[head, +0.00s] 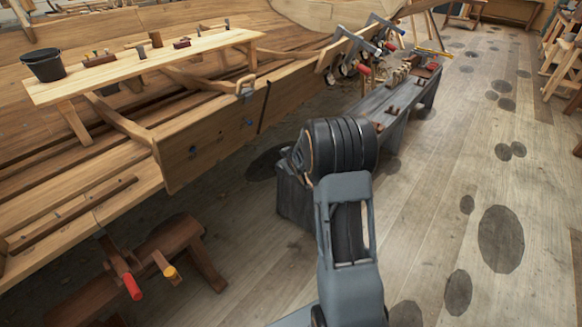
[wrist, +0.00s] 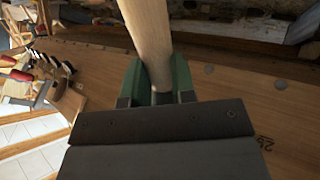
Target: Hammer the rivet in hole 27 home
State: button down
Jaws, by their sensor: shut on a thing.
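In the wrist view, my gripper (wrist: 158,92) is shut around a pale wooden handle (wrist: 150,38), which runs up out of the top of the picture. No hammer head shows. Behind the handle lies the wooden hull plank (wrist: 240,105). Round grey rivet heads or spots (wrist: 281,84) show on it to the right of the handle. A handwritten mark, perhaps a number, is near the right edge, too small to read surely. I cannot tell which hole is 27.
A low dark bench (head: 350,130) with tools stands beside the hull, close to my arm. Clamps (head: 355,50) with red handles grip the hull's far end. A plank (head: 150,62) across the hull bears a black bucket (head: 44,65). The floor at right is open.

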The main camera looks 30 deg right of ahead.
aim_at(283, 154)
jog(key=t+b, duration=0.1)
jog(key=w+n+t+b, duration=0.1)
jog(key=t+b, duration=0.1)
jog(key=d+t+y+b, duration=0.1)
jog(key=shift+w+f+n+b, duration=0.15)
jog(key=shift+w+n+b, duration=0.15)
jog(key=shift+w+b, duration=0.1)
jog(key=shift+w+n+t+y+b, duration=0.15)
jog(key=shift+n+t+y+b, duration=0.3)
jog(key=shift+t+b, duration=0.7)
jog(key=b, duration=0.1)
jog(key=n+t+y+b, duration=0.1)
jog(key=shift+r+t+y+b, duration=0.25)
jog(key=shift+b, duration=0.1)
jog(key=a+r+n+y+b, duration=0.1)
jog(key=y+b, duration=0.1)
jog(key=y, duration=0.1)
jog(key=s+a+r+n+t+y+b, duration=0.1)
jog(key=n+y+b, duration=0.1)
jog(key=y, duration=0.1)
jog(key=a+r+n+t+y+b, duration=0.1)
jog(key=n+y+b, duration=0.1)
jog(key=y, duration=0.1)
jog(key=shift+s+a+r+y+b, duration=0.25)
jog(key=shift+a+r+y+b, duration=0.05)
jog(key=shift+a+r+b, duration=0.05)
jog(key=shift+w+a, duration=0.2)
jog(key=shift+w, duration=0.15)
jog(key=shift+f, duration=0.15)
